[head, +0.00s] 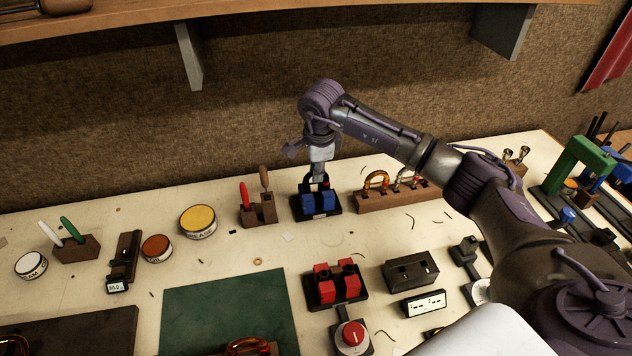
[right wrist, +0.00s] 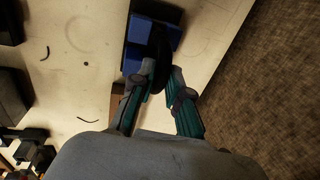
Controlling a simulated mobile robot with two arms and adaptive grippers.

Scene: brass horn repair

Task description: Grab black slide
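The black slide (right wrist: 160,46) shows in the right wrist view as a dark curved piece at the blue blocks (right wrist: 138,62). In the head view the blue blocks (head: 318,201) sit on a black stand (head: 331,211) at the back middle of the bench, and the slide is mostly hidden by my gripper. My right gripper (right wrist: 163,72) points down at the slide from above; it also shows in the head view (head: 318,178). Its fingers are apart, with the slide's near end between or just beyond the tips. I cannot tell whether they touch it. My left gripper is not in view.
A wooden block with brass pieces (head: 400,199) stands close right of the blue stand. A wooden holder with tools (head: 259,212) stands close left. Red blocks (head: 337,283) on a black stand are nearer. The felt wall (head: 240,110) is behind, a shelf (head: 230,18) above.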

